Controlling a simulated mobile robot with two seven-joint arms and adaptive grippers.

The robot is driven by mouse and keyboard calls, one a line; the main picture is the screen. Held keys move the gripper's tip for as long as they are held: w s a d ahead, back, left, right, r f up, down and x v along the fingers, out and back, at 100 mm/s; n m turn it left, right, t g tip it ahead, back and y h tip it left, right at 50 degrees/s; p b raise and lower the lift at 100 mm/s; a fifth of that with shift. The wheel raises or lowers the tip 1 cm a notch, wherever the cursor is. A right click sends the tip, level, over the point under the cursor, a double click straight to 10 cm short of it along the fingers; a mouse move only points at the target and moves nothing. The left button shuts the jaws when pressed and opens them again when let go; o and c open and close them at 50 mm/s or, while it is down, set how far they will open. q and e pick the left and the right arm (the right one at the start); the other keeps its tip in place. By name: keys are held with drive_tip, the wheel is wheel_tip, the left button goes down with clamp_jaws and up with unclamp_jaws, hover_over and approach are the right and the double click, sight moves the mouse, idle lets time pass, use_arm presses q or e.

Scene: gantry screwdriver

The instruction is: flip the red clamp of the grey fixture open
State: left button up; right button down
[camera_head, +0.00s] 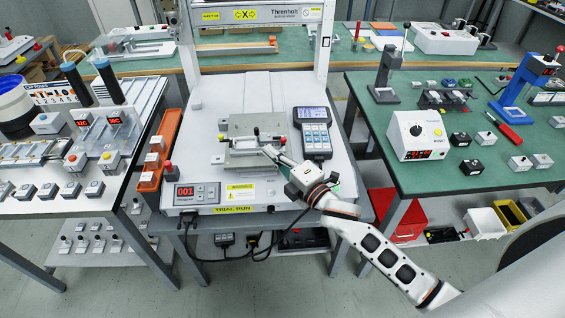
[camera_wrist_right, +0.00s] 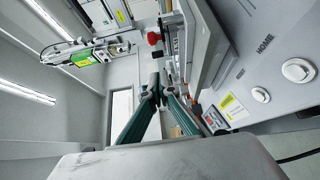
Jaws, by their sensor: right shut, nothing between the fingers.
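The grey fixture (camera_head: 240,126) sits on the white bed of the gantry machine in the middle of the head view. A small clamp with red parts (camera_head: 256,131) lies across its top; its exact pose is too small to tell. A red knob (camera_wrist_right: 153,38), which looks like part of the clamp, shows in the wrist view above the fingertips. My right gripper (camera_head: 268,150) reaches in from the lower right to the fixture's front right edge. Its fingers are shut and empty, and the fingertips (camera_wrist_right: 160,88) look apart from the red knob. My left gripper is out of view.
A handheld controller (camera_head: 315,133) stands on the bed right of the fixture. A display box (camera_head: 197,194) sits at the front left. The gantry's uprights (camera_head: 325,45) rise behind. An orange bin (camera_head: 165,140) flanks the left side. The bed left of the fixture is clear.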

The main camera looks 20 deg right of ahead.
drive_tip(key=shift+x, duration=1)
drive_tip(key=d, duration=0.3)
drive_tip(key=shift+d, duration=0.5)
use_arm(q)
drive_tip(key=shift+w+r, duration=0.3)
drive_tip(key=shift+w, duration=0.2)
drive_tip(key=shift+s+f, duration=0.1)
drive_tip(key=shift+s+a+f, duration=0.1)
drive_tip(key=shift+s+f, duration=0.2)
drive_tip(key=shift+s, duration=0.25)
use_arm(e)
drive_tip(key=shift+s+d, duration=0.1)
